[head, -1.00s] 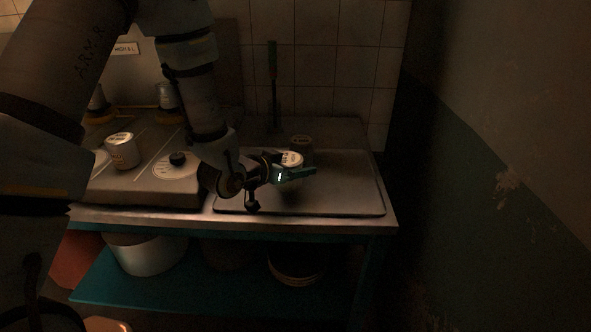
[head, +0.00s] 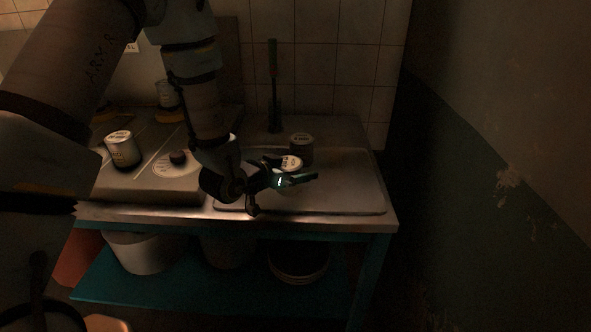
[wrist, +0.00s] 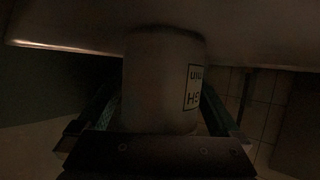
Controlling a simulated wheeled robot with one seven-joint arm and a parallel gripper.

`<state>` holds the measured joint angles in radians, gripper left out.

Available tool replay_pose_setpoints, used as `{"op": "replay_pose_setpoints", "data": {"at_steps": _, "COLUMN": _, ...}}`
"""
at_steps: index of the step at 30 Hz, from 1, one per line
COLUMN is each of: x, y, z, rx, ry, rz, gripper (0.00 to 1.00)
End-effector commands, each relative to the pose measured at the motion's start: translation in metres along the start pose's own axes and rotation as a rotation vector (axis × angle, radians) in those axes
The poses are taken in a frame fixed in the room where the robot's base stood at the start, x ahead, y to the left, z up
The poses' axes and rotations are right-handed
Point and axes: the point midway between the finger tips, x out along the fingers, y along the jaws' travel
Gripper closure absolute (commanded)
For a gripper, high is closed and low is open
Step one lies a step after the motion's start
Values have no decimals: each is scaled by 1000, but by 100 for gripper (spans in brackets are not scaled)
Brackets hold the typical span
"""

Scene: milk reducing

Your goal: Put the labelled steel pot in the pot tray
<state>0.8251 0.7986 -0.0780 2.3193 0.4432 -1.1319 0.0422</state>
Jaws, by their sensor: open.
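A small steel pot (head: 290,163) with a pale, marked top is on the right-hand tray (head: 350,192), partly hidden by my gripper. In the wrist view a pot (wrist: 160,85) with a dark-framed label on its side is between my fingers. The label lettering is upside down and partly cut off. My gripper (head: 297,180) is open, low over the tray, with a finger on each side of the pot. I cannot tell whether the fingers touch it.
A darker pot (head: 301,148) stands just behind, at the tray's back edge. Another pot with a pale top (head: 123,149) stands on the hotplate (head: 150,185) at the left. The tray's right side is clear. A wall (head: 500,180) rises to the right.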

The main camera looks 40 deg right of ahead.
Motion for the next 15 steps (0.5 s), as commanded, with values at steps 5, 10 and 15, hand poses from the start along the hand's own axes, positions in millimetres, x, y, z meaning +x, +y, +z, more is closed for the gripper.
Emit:
{"op": "replay_pose_setpoints", "data": {"at_steps": 5, "x": -14, "y": -1, "z": -2, "rx": 0, "ry": -1, "rz": -1, "gripper": 0}}
{"op": "replay_pose_setpoints", "data": {"at_steps": 10, "x": -48, "y": -1, "z": -1, "rx": 0, "ry": 0, "rz": -3, "gripper": 0}}
{"op": "replay_pose_setpoints", "data": {"at_steps": 15, "x": -80, "y": -1, "z": -2, "rx": 0, "ry": -1, "rz": -3, "gripper": 0}}
